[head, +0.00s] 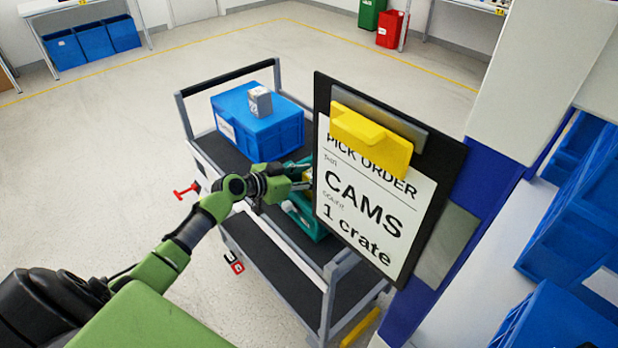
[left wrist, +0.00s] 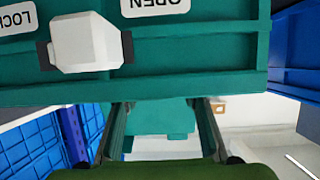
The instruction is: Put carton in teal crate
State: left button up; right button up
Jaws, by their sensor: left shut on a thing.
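A small grey carton (head: 260,102) stands on top of the closed blue crate (head: 268,138) on the cart, in the head view. The teal crate (head: 305,222) is on the cart nearer to me, largely hidden by a clipboard and my arm. In the left wrist view its teal wall (left wrist: 210,70) fills the top, with a pale rotary knob (left wrist: 86,42) between upside-down LOCK and OPEN labels. My left gripper (head: 305,178) is at the teal crate, its fingers (left wrist: 163,130) shut on a teal part (left wrist: 162,117); whether handle or lid I cannot tell. My right gripper is out of view.
A clipboard (head: 375,190) reading "PICK ORDER CAMS 1 crate" hides the cart's right part. The cart's dark deck (head: 275,255) has a rail at the far end. Blue bins (head: 570,205) line the right side. The floor (head: 110,140) left of the cart is mostly clear.

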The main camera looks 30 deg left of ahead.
pick_arm(q)
jog(key=shift+f, duration=0.5)
jog(key=o, duration=0.8)
jog(key=shift+f, duration=0.15)
jog(key=shift+o, duration=0.5)
